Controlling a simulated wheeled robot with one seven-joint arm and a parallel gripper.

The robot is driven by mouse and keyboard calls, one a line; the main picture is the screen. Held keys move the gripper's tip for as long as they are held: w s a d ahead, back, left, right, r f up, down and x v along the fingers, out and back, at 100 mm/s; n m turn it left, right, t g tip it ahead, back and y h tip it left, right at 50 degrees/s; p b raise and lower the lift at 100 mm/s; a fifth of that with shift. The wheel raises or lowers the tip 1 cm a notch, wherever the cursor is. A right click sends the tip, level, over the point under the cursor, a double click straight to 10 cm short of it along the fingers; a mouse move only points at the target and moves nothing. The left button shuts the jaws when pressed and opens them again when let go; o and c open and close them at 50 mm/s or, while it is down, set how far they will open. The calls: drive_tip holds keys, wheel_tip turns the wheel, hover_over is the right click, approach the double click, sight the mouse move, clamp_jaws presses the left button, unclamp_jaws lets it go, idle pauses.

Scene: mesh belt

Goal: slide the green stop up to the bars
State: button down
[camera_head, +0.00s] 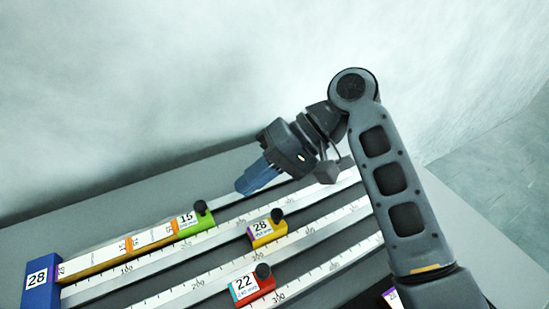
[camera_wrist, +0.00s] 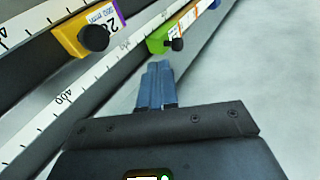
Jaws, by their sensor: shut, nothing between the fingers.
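The green stop (camera_head: 204,226), labelled 15 with a black knob, sits on the uppermost rail in the head view. White bars (camera_head: 150,237) with orange ends lie in a row along that rail, between the stop and a blue end block (camera_head: 41,285) labelled 28. The stop's left end looks against or very close to the last bar; I cannot tell if they touch. My gripper (camera_head: 242,188) is shut and empty, to the right of the stop. In the wrist view, the closed fingertips (camera_wrist: 157,66) point at the green stop (camera_wrist: 158,42), with a small gap apparent.
A yellow stop (camera_head: 266,238) labelled 28 sits on the neighbouring rail; it also shows in the wrist view (camera_wrist: 72,40). A red stop (camera_head: 260,293) labelled 22 is on a nearer rail. Scaled rails run parallel. A pale wall rises behind the table.

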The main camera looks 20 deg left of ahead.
sight(205, 204)
drive_tip(key=shift+s+a+f+p, duration=0.1)
drive_tip(key=shift+s+a+f, duration=0.15)
drive_tip(key=shift+s+a, duration=0.35)
drive_tip(key=shift+s+a+f+p, duration=0.1)
drive_tip(key=shift+s+a+f, duration=0.2)
drive_tip(key=shift+s+a, duration=0.35)
drive_tip(key=shift+s+a+f+p, duration=0.1)
drive_tip(key=shift+s+a+f, duration=0.15)
drive_tip(key=shift+s+a, duration=0.35)
drive_tip(key=shift+w+a, duration=0.15)
drive_tip(key=shift+s+a+r+p, duration=0.2)
drive_tip(key=shift+s+a+p, duration=0.05)
drive_tip(key=shift+p, duration=0.4)
drive_tip(key=shift+s+a+f, duration=0.15)
drive_tip(key=shift+s+f, duration=0.05)
drive_tip(key=shift+f, duration=0.05)
